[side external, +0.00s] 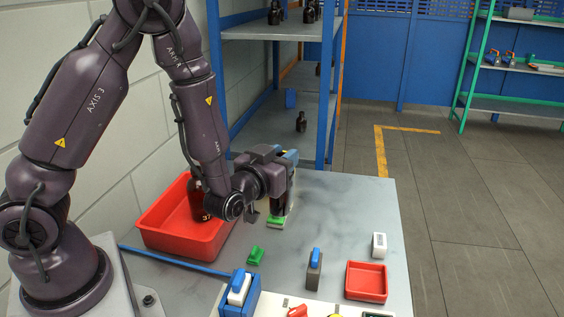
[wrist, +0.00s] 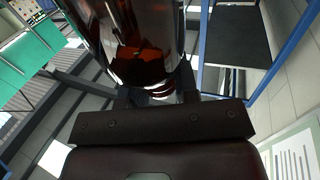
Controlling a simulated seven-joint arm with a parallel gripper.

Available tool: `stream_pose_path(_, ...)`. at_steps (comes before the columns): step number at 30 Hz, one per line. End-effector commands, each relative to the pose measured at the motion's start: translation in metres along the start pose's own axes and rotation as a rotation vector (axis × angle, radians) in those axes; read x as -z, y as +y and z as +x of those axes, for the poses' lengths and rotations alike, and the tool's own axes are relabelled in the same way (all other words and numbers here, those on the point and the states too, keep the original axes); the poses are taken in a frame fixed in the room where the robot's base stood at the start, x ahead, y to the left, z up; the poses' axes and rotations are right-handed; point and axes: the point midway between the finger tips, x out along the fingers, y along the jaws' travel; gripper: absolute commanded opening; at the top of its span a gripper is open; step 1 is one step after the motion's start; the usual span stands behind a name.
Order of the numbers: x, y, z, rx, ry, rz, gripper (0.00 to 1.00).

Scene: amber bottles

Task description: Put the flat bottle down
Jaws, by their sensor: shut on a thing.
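My gripper (side external: 274,184) is over the grey table, just right of the red bin. In the wrist view, a large brown-amber glass bottle (wrist: 135,40) fills the space in front of the jaws (wrist: 160,97), and the gripper is shut on it. The bottle's upper part is cut off by the frame edge. In the side view the held bottle is not clearly visible behind my wrist and gripper. I cannot tell whether its base touches anything.
A red bin (side external: 158,236) stands left of my gripper, with a dark bottle (side external: 196,203) at it, partly behind my wrist. The right rear table is clear.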

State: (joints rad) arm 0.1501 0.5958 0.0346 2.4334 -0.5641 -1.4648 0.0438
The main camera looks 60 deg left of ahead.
Motion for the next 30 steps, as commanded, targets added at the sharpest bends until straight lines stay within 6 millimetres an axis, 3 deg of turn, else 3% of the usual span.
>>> stream_pose_path(5, 0.001, -0.011, -0.002, 0.024, 0.001, 0.000, 0.00)
stream_pose_path(8, -0.008, -0.034, 0.004, 0.084, -0.002, 0.002, 0.00)
stream_pose_path(11, -0.014, -0.069, 0.025, 0.195, 0.002, 0.000, 0.00)
stream_pose_path(15, -0.022, -0.134, 0.061, 0.412, 0.004, -0.002, 0.00)
stream_pose_path(21, -0.030, -0.229, 0.096, 0.715, 0.005, -0.003, 0.00)
stream_pose_path(30, -0.036, -0.360, 0.114, 1.117, 0.003, -0.003, 0.00)
